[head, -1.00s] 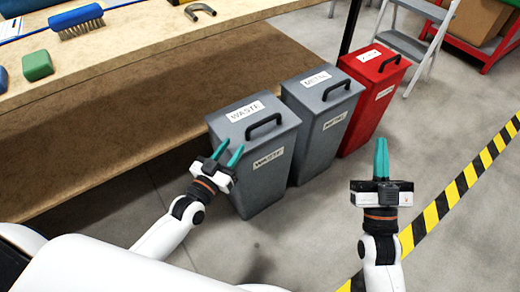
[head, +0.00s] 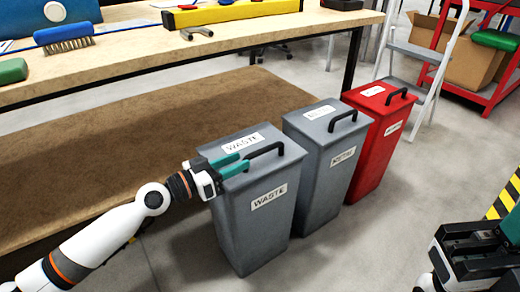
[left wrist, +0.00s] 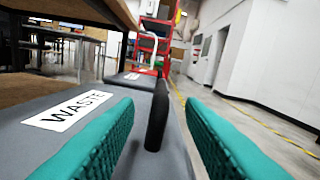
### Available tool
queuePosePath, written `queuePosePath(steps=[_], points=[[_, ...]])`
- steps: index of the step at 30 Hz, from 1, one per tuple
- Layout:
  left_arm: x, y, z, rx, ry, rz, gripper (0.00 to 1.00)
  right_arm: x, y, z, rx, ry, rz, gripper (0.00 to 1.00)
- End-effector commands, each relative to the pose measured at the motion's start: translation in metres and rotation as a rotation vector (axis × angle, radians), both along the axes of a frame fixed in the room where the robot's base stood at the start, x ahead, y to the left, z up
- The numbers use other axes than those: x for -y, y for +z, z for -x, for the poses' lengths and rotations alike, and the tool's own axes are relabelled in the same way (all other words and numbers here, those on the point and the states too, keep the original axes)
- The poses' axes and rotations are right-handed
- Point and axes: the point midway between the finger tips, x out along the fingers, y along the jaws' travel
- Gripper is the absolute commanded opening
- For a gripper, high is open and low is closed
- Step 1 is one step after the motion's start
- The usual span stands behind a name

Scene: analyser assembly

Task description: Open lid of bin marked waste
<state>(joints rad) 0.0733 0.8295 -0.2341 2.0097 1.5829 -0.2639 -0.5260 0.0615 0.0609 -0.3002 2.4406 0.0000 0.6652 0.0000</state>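The grey waste bin (head: 262,222) stands at the left of a row of bins, its lid (head: 235,149) shut and labelled WASTE. Its black handle (head: 268,149) arches over the lid's front right part. My left gripper (head: 236,165) is at the lid's left edge, teal fingers pointing right toward the handle. In the left wrist view, the fingers are apart, with the handle (left wrist: 157,118) end-on ahead between them and not visibly touched. The WASTE label (left wrist: 68,110) shows left of it. My right gripper (head: 500,232) is partly cut off at the right edge; its finger gap is unclear.
A grey metal bin (head: 325,160) and a red bin (head: 376,150) stand close to the right. The workbench (head: 150,62) runs behind and left, with a brush (head: 65,38) on it. A stepladder (head: 420,55) stands at the back right. Floor in front is clear.

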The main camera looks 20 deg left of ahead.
Motion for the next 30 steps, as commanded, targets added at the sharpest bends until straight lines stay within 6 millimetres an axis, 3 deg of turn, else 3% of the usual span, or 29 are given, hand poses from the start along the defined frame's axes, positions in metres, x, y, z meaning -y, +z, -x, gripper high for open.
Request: queuePosePath(steps=[1,10,23,26,30], points=[[0.008,0.007,-0.010,0.004,-0.001,0.004,0.36,0.000,0.002,-0.001,-0.018,0.001,0.000,0.00],[0.039,0.001,-0.050,0.001,0.001,0.003,0.36,0.001,-0.006,-0.002,-0.046,0.002,-0.004,0.00],[0.047,0.000,-0.059,-0.001,-0.001,0.000,0.36,0.001,-0.007,-0.002,-0.050,0.003,-0.004,0.00],[0.047,0.000,-0.059,-0.001,-0.001,0.000,0.25,0.001,-0.008,-0.002,-0.050,0.003,-0.004,0.00],[0.047,0.000,-0.059,-0.001,-0.001,0.000,0.02,0.001,-0.008,-0.002,-0.050,0.003,-0.004,0.00]])
